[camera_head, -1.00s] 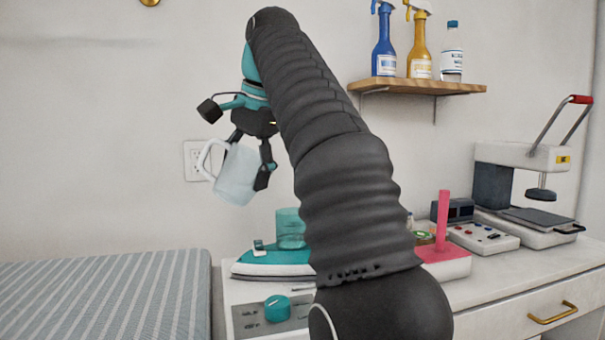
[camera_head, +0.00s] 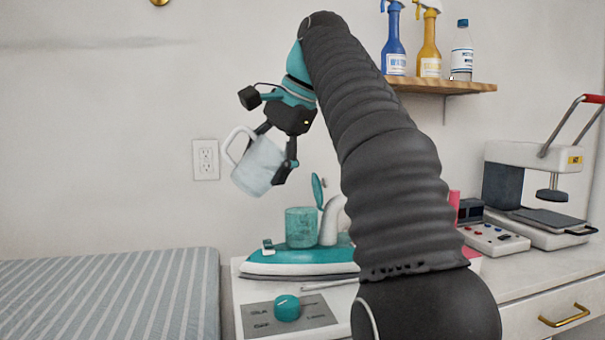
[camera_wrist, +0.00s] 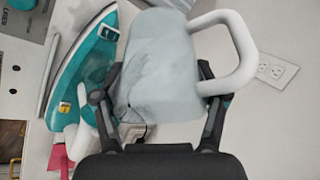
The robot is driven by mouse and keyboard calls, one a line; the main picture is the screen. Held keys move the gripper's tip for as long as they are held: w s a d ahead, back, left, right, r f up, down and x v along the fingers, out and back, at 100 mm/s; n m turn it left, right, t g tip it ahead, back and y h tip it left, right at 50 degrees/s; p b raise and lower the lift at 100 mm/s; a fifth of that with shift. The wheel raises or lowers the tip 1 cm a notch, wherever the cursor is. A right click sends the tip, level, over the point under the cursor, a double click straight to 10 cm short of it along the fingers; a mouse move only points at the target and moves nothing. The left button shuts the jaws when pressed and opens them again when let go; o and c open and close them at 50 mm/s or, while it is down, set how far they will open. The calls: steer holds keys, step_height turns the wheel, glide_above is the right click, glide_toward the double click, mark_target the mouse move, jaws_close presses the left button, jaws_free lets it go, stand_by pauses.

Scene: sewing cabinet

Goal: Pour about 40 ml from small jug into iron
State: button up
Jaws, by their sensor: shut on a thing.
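A translucent pale small jug (camera_head: 258,167) with a white loop handle is held tilted in the air by my gripper (camera_head: 277,158). In the wrist view the jug (camera_wrist: 170,75) sits between both fingers of my gripper (camera_wrist: 160,98), its handle to the right. The teal and white iron (camera_head: 300,262) stands on the table below and to the right of the jug. A teal cylindrical tank (camera_head: 301,228) rises from the iron, and a teal flap stands up beside it. The iron also shows in the wrist view (camera_wrist: 85,70). I see no liquid falling.
A striped ironing board (camera_head: 110,295) lies at the left. A control panel with a teal knob (camera_head: 287,308) is in front of the iron. A heat press (camera_head: 535,185) stands at the right. A wall shelf (camera_head: 440,86) holds several bottles.

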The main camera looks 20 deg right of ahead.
steer(key=shift+d+r+y, duration=0.3)
steer(key=shift+r+y, duration=0.05)
steer(key=shift+y, duration=0.25)
steer(key=shift+s+a+r+t+y, duration=0.15)
steer(key=shift+a+r+t+y, duration=0.2)
steer(key=shift+y, duration=0.25)
steer(key=shift+r+m+y, duration=0.1)
steer(key=shift+m+y, duration=0.2)
steer(key=shift+y, duration=0.1)
stand_by(0.8)
